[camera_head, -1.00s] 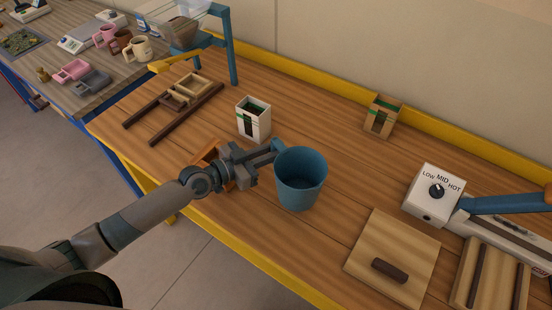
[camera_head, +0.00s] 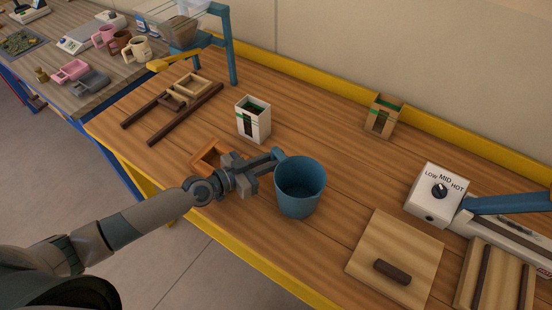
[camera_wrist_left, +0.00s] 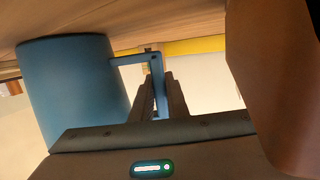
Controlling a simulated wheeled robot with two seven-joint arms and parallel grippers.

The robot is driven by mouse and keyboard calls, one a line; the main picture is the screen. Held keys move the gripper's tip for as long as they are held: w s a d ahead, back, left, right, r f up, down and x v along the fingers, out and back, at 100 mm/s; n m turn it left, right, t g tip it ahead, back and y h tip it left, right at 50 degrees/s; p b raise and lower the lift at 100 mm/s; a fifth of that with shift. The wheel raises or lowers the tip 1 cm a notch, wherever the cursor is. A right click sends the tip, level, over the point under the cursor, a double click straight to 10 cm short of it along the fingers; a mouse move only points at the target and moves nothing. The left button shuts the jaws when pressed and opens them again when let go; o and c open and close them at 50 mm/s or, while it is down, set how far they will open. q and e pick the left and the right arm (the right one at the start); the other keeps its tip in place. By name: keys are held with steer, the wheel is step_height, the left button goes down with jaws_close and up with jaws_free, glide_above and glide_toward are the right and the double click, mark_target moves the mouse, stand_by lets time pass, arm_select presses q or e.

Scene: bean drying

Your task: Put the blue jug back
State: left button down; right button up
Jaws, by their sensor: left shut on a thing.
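The blue jug (camera_head: 299,190) is upright at the middle of the wooden table in the head view, with its handle toward the left. My left gripper (camera_head: 272,160) is shut on the jug's handle. In the left wrist view the jug (camera_wrist_left: 70,90) fills the left side, and its handle passes between the two fingers of the gripper (camera_wrist_left: 160,88). I cannot tell for certain whether the jug's base touches the table. My right gripper is not in view.
A white carton (camera_head: 254,124) and a brown box (camera_head: 383,117) stand farther back. A wooden lid (camera_head: 398,245) and a dial box (camera_head: 437,197) are to the right. Table room is clear between carton and dial box.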

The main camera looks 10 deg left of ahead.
arm_select(q)
steer(key=c, duration=1.7)
jaws_free()
steer(key=shift+r+p, duration=0.2)
steer(key=shift+p, duration=0.1)
steer(key=b+v, duration=0.1)
steer(key=v, duration=0.2)
steer(key=b+v, duration=0.1)
steer(key=v, duration=0.3)
steer(key=b+v, duration=0.1)
steer(key=v, duration=0.2)
steer(key=shift+s+a+f+b, duration=0.2)
steer(key=shift+s+a+b, duration=0.1)
steer(key=shift+a+b, duration=0.05)
steer(key=shift+s+a+r, duration=0.2)
steer(key=shift+s+a, duration=0.15)
steer(key=shift+s, duration=0.1)
